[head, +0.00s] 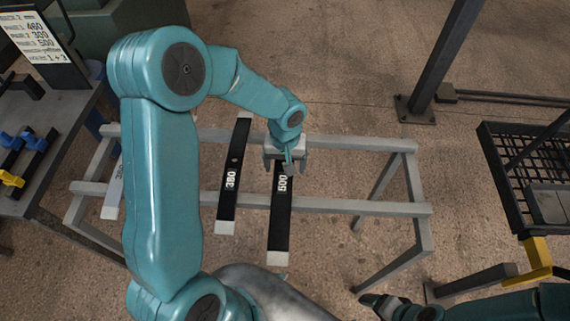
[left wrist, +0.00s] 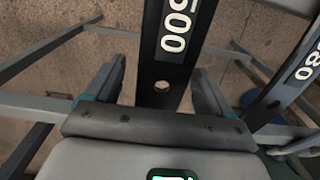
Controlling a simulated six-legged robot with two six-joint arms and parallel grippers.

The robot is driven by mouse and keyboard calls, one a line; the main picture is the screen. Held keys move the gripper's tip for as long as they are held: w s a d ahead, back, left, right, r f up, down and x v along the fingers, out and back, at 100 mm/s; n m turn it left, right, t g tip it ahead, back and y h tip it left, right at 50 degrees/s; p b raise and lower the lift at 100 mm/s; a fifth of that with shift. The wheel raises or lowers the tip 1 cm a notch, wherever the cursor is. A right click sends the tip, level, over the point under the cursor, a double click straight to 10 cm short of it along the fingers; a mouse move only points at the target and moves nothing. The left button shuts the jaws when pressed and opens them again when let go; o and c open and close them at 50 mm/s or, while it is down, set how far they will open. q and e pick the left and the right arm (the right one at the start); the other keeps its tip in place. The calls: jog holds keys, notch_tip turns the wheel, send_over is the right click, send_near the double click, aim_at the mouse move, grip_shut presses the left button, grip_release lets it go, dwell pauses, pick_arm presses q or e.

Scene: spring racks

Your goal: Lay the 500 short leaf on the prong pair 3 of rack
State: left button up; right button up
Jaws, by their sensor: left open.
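The 500 short leaf (head: 279,220) is a dark flat bar with pale ends, lying across the two rails of a grey stand. Its white 500 label and a round hole show in the left wrist view (left wrist: 174,62). My left gripper (head: 285,165) is over the leaf's far part, open. In the left wrist view its fingers (left wrist: 158,82) stand on either side of the leaf with gaps. My right gripper (head: 385,303) is at the bottom right edge, its jaws unclear. I cannot make out a numbered prong pair.
The 380 leaf (head: 228,195) lies left of the 500 leaf, and another pale-ended leaf (head: 113,190) lies farther left. The grey stand (head: 370,208) has bare rails at right. A bench with blue and yellow pieces (head: 12,178) and a sign (head: 35,38) are left. A dark mesh frame (head: 510,185) is right.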

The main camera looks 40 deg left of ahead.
aim_at(284, 162)
pick_arm(q)
jog(key=shift+a+f, duration=0.1)
jog(key=shift+f, duration=0.05)
grip_shut()
jog(key=shift+w+r, duration=0.1)
jog(key=shift+r, duration=0.1)
jog(key=shift+r, duration=0.3)
notch_tip(284, 162, up, 19)
jog(key=p, duration=0.1)
jog(key=shift+r, duration=0.1)
